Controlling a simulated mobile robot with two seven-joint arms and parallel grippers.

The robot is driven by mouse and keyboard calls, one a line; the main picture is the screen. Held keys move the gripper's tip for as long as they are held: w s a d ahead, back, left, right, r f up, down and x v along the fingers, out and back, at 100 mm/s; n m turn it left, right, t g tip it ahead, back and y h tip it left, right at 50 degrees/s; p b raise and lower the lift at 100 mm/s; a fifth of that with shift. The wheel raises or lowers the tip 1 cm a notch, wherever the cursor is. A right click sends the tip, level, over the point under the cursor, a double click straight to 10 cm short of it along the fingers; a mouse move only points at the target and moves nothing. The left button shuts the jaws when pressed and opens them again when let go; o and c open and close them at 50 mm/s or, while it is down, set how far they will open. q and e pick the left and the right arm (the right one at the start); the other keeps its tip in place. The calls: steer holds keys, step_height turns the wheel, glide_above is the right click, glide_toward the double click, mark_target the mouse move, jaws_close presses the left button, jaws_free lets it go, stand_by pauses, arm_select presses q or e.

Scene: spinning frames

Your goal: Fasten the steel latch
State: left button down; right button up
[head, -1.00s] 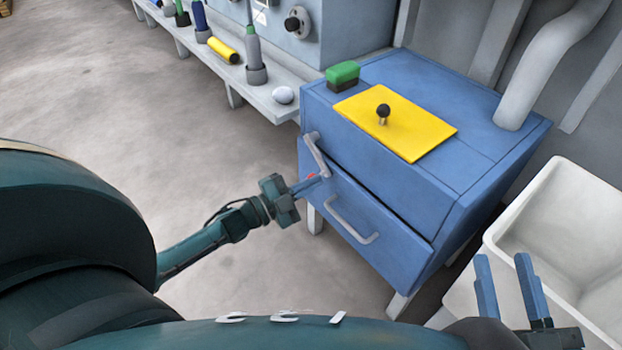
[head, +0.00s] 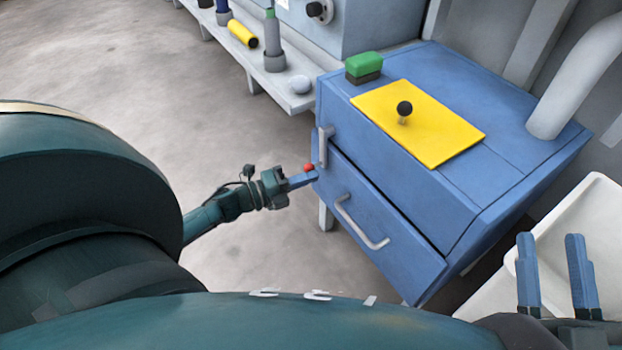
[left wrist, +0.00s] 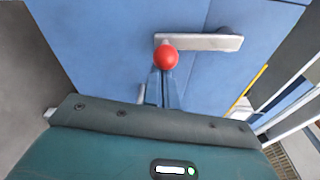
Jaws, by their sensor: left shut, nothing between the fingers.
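The steel latch (head: 323,147) is a grey bar on the front of the blue cabinet, standing near vertical in the head view. In the left wrist view the latch (left wrist: 205,42) lies across the seam between two blue panels. Its red ball knob (left wrist: 166,57) is at the bar's left end there; the knob also shows in the head view (head: 309,168). My left gripper (head: 314,177) is shut and empty, its fingertips right at the knob; whether they touch it is unclear. My right gripper (head: 555,262) is open and empty at the lower right.
A drawer handle (head: 360,222) sits below the latch. On the cabinet top are a yellow plate (head: 440,130) with a black knob and a green block (head: 363,65). A white bin (head: 597,210) stands at right, a grey bench (head: 225,32) behind. Floor left of the cabinet is clear.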

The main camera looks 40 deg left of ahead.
arm_select(q)
steer(key=shift+w+a+m, duration=0.15)
steer(key=shift+a+m, duration=0.15)
steer(key=shift+m, duration=0.1)
arm_select(e)
steer(key=shift+r, duration=0.25)
